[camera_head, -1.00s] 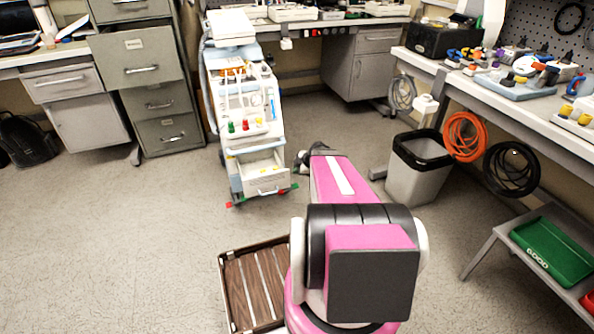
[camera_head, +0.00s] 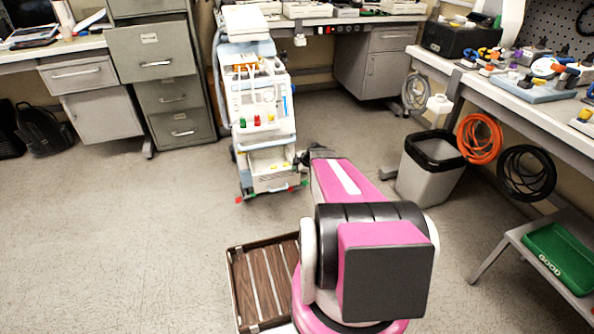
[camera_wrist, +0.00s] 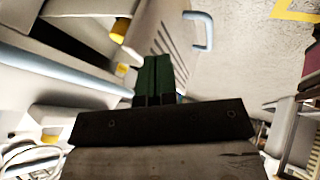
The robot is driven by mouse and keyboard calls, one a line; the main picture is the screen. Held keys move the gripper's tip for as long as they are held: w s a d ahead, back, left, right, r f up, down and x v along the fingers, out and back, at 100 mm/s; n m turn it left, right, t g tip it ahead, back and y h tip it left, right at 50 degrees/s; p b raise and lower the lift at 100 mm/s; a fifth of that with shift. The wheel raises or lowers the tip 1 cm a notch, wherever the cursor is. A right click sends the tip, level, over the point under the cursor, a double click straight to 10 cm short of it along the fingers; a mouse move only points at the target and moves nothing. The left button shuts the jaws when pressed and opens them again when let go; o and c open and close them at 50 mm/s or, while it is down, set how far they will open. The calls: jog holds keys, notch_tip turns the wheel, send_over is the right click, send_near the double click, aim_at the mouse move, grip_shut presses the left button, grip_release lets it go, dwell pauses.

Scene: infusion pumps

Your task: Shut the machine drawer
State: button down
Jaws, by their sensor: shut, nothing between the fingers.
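The white and pale blue machine (camera_head: 262,105) stands on wheels in front of the back bench. Its drawer (camera_head: 276,182) is low on the front, with a handle on its face. My gripper (camera_head: 305,157) is at the right side of the machine's lower front, partly hidden by my arm. In the wrist view its green fingers (camera_wrist: 154,76) are together and empty, close to pale surfaces. A light blue handle (camera_wrist: 200,31) shows beyond the fingertips; contact is unclear.
A grey bin with a black liner (camera_head: 428,170) stands right of my arm. Grey filing cabinets (camera_head: 160,75) stand left of the machine. Orange (camera_head: 480,138) and black (camera_head: 526,172) cable coils hang from the right bench.

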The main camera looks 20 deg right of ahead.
jog(key=w, duration=1.3)
jog(key=shift+w, duration=0.3)
jog(key=shift+s, duration=0.1)
